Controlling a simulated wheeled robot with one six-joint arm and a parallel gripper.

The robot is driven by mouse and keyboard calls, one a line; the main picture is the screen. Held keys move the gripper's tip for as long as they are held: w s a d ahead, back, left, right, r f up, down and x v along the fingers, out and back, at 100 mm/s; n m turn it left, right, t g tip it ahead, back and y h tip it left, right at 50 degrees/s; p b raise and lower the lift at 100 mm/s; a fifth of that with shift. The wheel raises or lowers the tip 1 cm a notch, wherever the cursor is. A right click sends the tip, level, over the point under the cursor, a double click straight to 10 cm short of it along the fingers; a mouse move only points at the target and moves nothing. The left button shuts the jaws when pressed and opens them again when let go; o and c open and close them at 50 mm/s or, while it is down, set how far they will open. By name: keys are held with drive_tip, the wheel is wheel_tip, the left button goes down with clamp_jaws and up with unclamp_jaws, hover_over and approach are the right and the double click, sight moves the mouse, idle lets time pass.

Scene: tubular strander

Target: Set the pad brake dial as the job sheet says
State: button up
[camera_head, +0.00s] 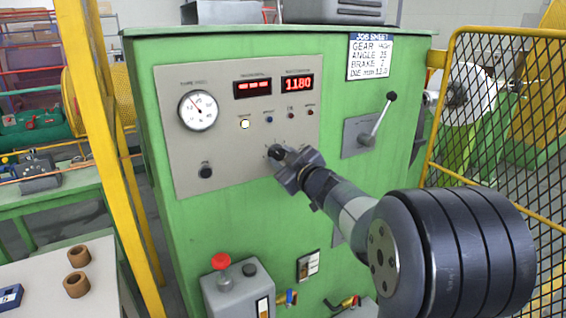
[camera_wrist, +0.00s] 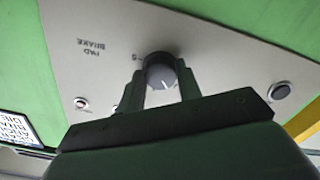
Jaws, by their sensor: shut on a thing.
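The pad brake dial (camera_wrist: 158,65) is a dark round knob with a pale pointer line on its face. It sits on the grey panel, and an upside-down "PAD BRAKE" label (camera_wrist: 91,47) shows beside it in the wrist view. My gripper (camera_wrist: 164,84) is shut on the dial, one finger on each side. In the head view my gripper (camera_head: 280,160) reaches the panel's lower right and hides most of the dial and its scale. The job sheet (camera_head: 370,57) hangs at the cabinet's upper right with GEAR, ANGLE, BRAKE and DIE lines; the brake value is too small to read surely.
A lever (camera_head: 378,118) stands right of my gripper. A yellow mesh guard (camera_head: 510,110) is at right.

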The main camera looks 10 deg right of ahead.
drive_tip(key=shift+n, duration=0.6)
drive_tip(key=o, duration=1)
drive_tip(key=shift+s, duration=0.1)
drive_tip(key=b+v, duration=0.1)
drive_tip(key=v, duration=0.9)
drive_tip(key=shift+s+d, duration=0.1)
drive_tip(key=shift+s, duration=0.25)
drive_tip(key=shift+w, duration=0.1)
drive_tip(key=x, duration=1)
drive_tip(key=shift+w+p, duration=0.3)
drive_tip(key=shift+w, duration=0.05)
